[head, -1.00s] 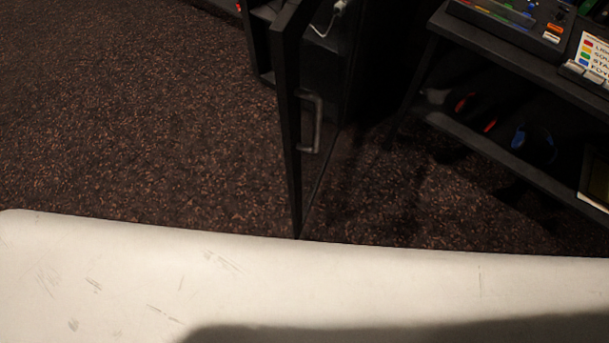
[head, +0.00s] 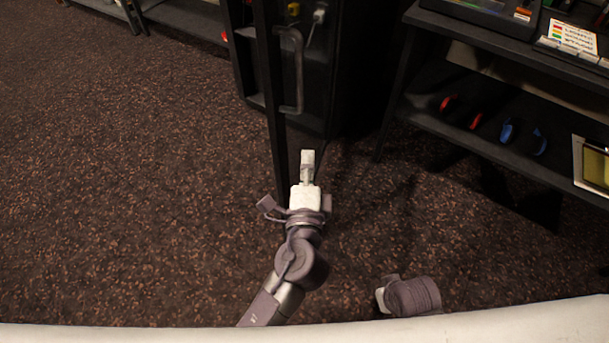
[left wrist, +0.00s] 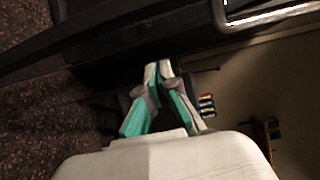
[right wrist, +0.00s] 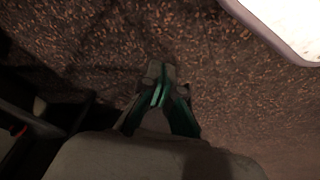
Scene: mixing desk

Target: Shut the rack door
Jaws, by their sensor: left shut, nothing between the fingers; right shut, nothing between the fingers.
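The rack door (head: 268,95) stands open, seen nearly edge-on in the head view, with a grey bar handle (head: 297,70) on its right face. The black rack (head: 345,60) is behind it. My left gripper (head: 307,158) is shut and empty, just right of the door's lower part and below the handle; whether it touches the door cannot be told. In the left wrist view the left fingers (left wrist: 158,68) are together, with the handle (left wrist: 270,14) at the upper right. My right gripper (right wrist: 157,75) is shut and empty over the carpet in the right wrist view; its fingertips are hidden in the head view.
A black desk with a shelf (head: 480,140) stands at the right, holding red headphones (head: 460,110) and blue headphones (head: 522,136). A framed yellowish panel (head: 592,165) is at the far right. Open carpet (head: 120,180) fills the left.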

